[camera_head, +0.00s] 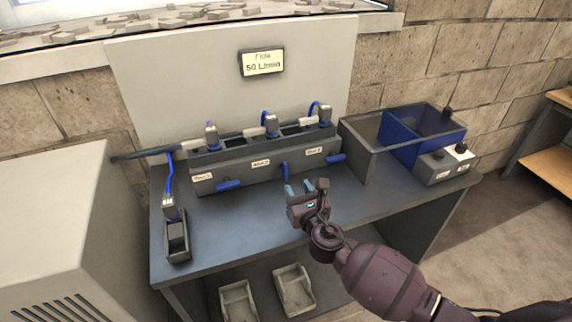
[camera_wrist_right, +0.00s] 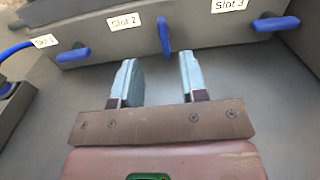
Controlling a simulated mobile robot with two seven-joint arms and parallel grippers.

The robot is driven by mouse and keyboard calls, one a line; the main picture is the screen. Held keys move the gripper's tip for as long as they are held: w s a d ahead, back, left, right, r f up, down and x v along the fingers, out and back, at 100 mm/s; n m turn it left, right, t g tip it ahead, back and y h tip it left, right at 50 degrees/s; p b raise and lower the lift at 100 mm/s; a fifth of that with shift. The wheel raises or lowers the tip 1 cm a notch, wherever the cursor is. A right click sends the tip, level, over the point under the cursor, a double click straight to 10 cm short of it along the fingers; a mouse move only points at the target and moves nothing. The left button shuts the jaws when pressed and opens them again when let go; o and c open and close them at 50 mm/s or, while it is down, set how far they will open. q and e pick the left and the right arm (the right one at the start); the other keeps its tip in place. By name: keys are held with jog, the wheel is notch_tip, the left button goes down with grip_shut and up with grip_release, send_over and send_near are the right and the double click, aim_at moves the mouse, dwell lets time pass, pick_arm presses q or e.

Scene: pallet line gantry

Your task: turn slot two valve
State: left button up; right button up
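The slot two valve is a blue lever (camera_head: 285,171) on the front of the grey manifold (camera_head: 240,177), below the Slot 2 label (camera_head: 261,163). The lever points straight down; in the right wrist view it hangs upright (camera_wrist_right: 163,36) just beyond my fingertips. My right gripper (camera_head: 300,187) is open and empty. In the right wrist view its two pale blue fingers (camera_wrist_right: 158,62) are apart, one to each side of the lever's line, with no visible contact. My left gripper is not in view.
The Slot 1 lever (camera_head: 229,184) and Slot 3 lever (camera_head: 337,158) lie roughly sideways. Blue-hosed connectors stand on the manifold. A flow display (camera_head: 262,62) reads 50 L/min. A blue bin (camera_head: 425,135) is at right, a black holder (camera_head: 177,240) at left. The table front is mostly clear.

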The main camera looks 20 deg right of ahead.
aim_at(286, 167)
jog(key=w+b, duration=0.1)
jog(key=w, duration=0.9)
jog(key=shift+w, duration=0.35)
jog(key=shift+c, duration=0.3)
grip_shut()
